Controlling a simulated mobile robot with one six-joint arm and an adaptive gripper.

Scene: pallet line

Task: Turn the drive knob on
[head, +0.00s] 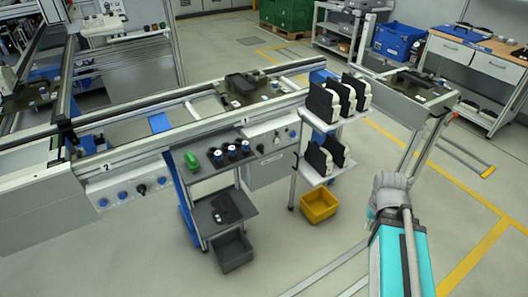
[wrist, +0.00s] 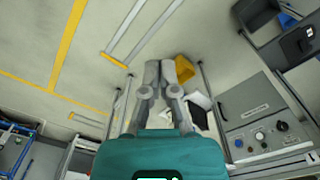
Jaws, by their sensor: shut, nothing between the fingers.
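A control panel (head: 270,138) on the conveyor's front rail carries a black knob (head: 260,148) and pale round controls. In the wrist view, a panel (wrist: 270,139) at the right shows a black knob (wrist: 282,126), a blue button and a white control. A second panel (head: 128,190) further left has blue buttons and a black knob (head: 141,189). No readable label shows which is the drive knob, and their settings are too small to tell. My gripper (head: 391,180) is shut and empty, to the right of the panels and apart from them. Its fingers (wrist: 168,66) show in the wrist view.
A rack (head: 343,118) with black and white parts stands between my gripper and the nearer panel. A yellow bin (head: 319,205) sits under it. A grey trolley (head: 215,172) with cups stands left of that. Floor around my gripper is mostly clear.

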